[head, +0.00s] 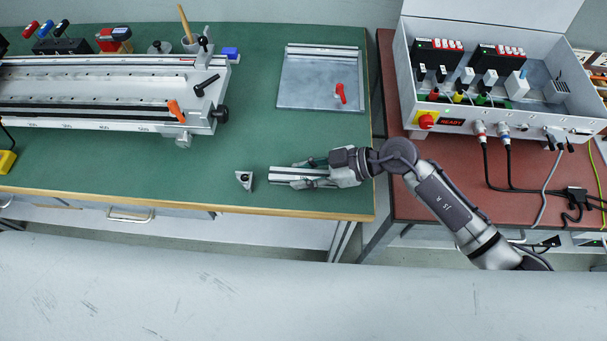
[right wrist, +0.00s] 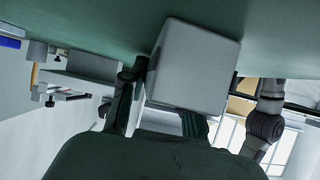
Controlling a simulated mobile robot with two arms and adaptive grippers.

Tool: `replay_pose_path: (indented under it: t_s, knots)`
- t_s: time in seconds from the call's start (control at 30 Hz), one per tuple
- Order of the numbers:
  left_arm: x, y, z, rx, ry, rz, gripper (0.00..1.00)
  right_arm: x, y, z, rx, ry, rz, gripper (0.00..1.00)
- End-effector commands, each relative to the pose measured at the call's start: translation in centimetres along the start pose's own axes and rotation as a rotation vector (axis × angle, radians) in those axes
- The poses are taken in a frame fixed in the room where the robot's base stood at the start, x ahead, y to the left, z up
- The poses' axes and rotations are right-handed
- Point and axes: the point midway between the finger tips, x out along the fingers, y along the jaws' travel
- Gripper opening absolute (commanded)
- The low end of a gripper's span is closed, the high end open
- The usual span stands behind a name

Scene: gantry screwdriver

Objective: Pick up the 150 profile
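The profile, a short silver grooved bar (head: 285,179), lies near the front right edge of the green table. Its plain grey end (right wrist: 195,65) fills the middle of the right wrist view. My right gripper (head: 308,172) comes in from the right, with its fingers along the profile's two long sides. One dark finger shows left of the block in the right wrist view; the other is mostly hidden. Whether both fingers press on it cannot be told. The bar looks to be at table level. My left gripper is not in view.
A small grey angled part (head: 244,180) stands just left of the profile. A long rail fixture (head: 90,95) fills the back left. A control box (head: 480,90) stands on the red table (head: 440,165).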

Motion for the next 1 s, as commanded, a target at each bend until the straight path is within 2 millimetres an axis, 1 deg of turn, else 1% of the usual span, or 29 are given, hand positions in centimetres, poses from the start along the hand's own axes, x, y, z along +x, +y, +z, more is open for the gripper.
replay_pose_path:
  t_s: [0.03,0.1,0.47,0.57,0.67,0.77,0.8,1.0]
  knots:
    - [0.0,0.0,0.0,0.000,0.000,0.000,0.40,0.0,0.0,0.0,0.000,0.000,0.000,0.09]
    - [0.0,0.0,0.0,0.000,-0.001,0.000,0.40,0.0,0.0,0.0,0.000,0.000,0.000,0.00]
    - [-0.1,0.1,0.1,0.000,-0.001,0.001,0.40,-0.2,0.0,-0.4,-0.001,0.001,0.001,0.00]
    - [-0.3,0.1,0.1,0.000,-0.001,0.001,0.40,-0.6,0.0,-1.1,-0.004,0.002,0.000,0.00]
    - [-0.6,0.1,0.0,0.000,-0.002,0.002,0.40,-1.2,0.0,-2.3,-0.005,0.002,0.000,0.00]
    - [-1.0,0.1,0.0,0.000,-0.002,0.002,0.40,-2.2,0.0,-4.1,-0.007,0.002,0.000,0.00]
    - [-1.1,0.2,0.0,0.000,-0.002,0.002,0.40,-3.0,-0.8,-3.9,-0.002,-0.002,-0.001,0.00]
    - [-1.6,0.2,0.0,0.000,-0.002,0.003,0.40,-7.1,-4.3,-4.7,0.000,-0.002,0.000,0.00]
